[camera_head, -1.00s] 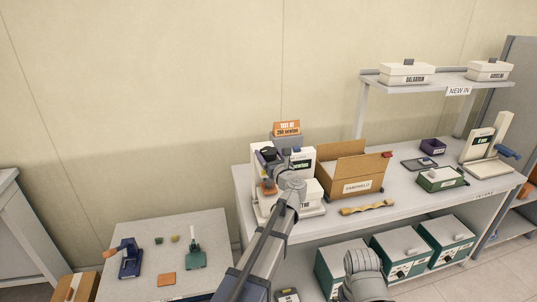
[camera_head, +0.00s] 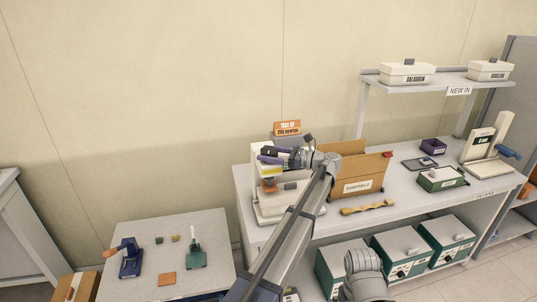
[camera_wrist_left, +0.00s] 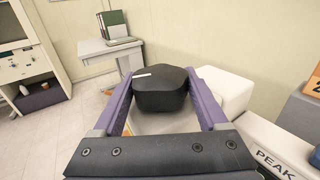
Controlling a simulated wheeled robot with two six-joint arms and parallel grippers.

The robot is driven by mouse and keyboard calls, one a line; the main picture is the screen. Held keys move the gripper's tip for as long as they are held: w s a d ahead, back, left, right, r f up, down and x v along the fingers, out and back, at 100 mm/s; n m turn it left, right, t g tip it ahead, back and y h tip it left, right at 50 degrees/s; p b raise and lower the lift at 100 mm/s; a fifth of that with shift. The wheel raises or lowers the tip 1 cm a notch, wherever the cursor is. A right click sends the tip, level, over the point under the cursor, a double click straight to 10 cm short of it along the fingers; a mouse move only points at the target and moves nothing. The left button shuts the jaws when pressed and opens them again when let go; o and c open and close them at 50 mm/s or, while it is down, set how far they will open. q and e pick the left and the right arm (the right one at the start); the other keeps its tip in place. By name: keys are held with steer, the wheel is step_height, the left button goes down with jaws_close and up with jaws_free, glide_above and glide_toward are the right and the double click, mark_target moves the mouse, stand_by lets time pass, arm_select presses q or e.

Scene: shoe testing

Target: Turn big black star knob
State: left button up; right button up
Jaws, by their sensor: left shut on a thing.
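The big black star knob (camera_wrist_left: 160,90) sits between the two purple fingers of my left gripper in the left wrist view, with a white mark on its top. My left gripper (camera_head: 264,154) is shut on it, at the upper part of the white testing machine (camera_head: 262,206) on the bench. In the head view the gripper and arm hide most of the knob and much of the machine's front. Part of my right arm shows at the bottom of the head view, but its gripper is out of view.
An orange sign (camera_head: 287,128) stands on top of the machine. An open cardboard box (camera_head: 371,172) is close at its right. A wooden piece (camera_head: 367,207) lies near the bench's front edge. A lower table (camera_head: 207,225) at the left holds small tools.

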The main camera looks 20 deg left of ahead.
arm_select(q)
steer(key=shift+n+g+h, duration=0.3)
steer(key=shift+n+g, duration=0.8)
steer(key=shift+g, duration=0.9)
steer(key=o, duration=1.3)
